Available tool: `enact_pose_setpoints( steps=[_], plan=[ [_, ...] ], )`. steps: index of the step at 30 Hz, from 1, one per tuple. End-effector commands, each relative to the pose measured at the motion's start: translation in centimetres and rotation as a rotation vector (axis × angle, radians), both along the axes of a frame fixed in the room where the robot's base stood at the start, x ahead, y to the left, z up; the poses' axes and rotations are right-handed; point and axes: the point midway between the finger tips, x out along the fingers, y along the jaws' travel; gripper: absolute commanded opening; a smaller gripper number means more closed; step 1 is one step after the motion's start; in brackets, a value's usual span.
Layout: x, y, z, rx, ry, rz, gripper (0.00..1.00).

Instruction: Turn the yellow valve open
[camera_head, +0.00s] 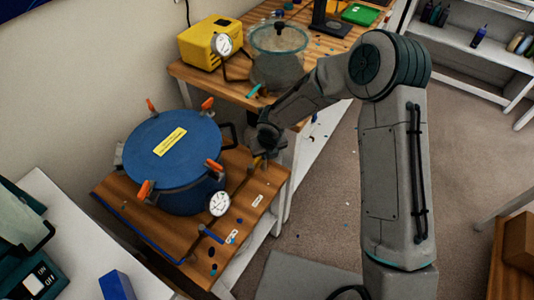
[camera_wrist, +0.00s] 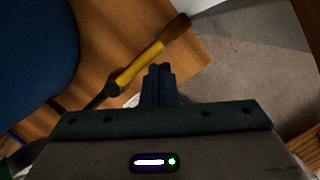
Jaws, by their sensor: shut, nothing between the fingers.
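The yellow valve handle (camera_wrist: 140,63) shows in the wrist view as a slanted yellow bar beside the blue pressure pot (camera_wrist: 35,50). In the head view only a small yellow bit of the valve (camera_head: 257,161) shows below my gripper (camera_head: 264,148). My gripper's fingers (camera_wrist: 160,82) are shut and empty. In the wrist view they appear just right of and below the yellow handle; I cannot tell whether they touch it. The blue pot (camera_head: 178,150), with orange clamps and a yellow label, stands on the low wooden bench (camera_head: 262,190).
A pressure gauge (camera_head: 219,203) and a blue handle (camera_head: 210,233) sit at the pot's front. Behind, a higher bench (camera_head: 240,95) holds a yellow machine (camera_head: 206,43) and a clear chamber (camera_head: 279,62). Carpeted floor (camera_head: 320,210) lies open right of the low bench.

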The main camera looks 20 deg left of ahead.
Motion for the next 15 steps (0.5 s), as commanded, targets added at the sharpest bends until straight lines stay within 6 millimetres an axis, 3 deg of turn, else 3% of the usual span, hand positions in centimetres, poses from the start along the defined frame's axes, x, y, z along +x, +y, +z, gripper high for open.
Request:
enact_pose_setpoints(
  steps=[15],
  plan=[
    [0.03, 0.01, 0.36, 0.002, -0.001, 0.0, 0.0]
  ],
)
